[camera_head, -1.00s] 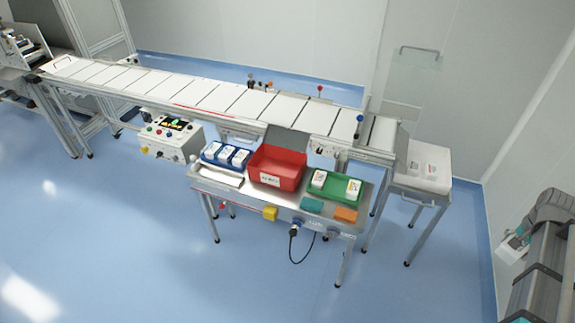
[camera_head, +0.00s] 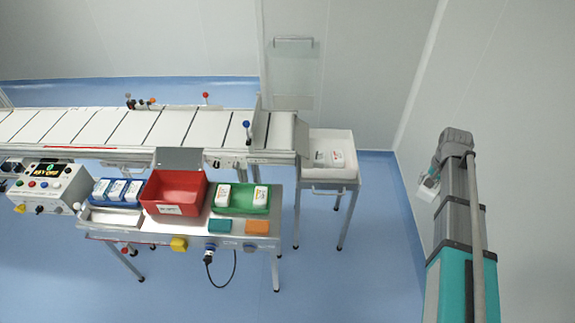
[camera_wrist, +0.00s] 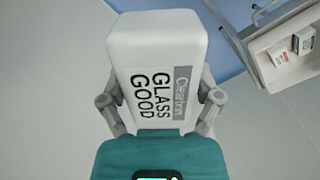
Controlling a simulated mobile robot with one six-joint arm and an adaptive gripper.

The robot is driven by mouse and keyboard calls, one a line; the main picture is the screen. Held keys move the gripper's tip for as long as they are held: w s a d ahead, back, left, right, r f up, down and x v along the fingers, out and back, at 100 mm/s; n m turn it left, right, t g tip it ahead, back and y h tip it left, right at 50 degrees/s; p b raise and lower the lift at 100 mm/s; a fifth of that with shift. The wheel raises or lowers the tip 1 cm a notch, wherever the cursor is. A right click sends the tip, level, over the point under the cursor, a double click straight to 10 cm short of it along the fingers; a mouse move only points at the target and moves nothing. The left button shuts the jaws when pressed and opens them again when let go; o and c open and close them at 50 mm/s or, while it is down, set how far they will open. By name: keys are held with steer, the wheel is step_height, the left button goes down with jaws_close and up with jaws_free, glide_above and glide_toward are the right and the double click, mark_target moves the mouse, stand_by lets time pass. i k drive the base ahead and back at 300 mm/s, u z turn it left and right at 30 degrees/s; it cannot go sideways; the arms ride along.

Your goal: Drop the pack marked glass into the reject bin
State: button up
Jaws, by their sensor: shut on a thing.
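The pack marked glass (camera_wrist: 155,62) is white, with the words "GLASS GOOD" and a grey strip readable in the wrist view. My gripper (camera_wrist: 160,98) is shut on it, one finger on each side. In the head view the pack (camera_head: 427,190) is a small white shape at the end of my arm, on the right, held above the floor and well apart from the table. The red bin (camera_head: 195,204), open at the top, stands on the steel table left of my gripper. Its white front label is too small to read.
A blue tray (camera_head: 88,198) with several packs and a green tray (camera_head: 233,212) with two packs flank the red bin. A white tray (camera_head: 345,173) with packs stands on a stand between table and arm. A conveyor (camera_head: 207,128) runs behind. Floor before my arm is clear.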

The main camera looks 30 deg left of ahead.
mark_target(182, 196)
steer(key=z, duration=0.05)
steer(key=i, duration=1.8)
steer(key=u, duration=2.85)
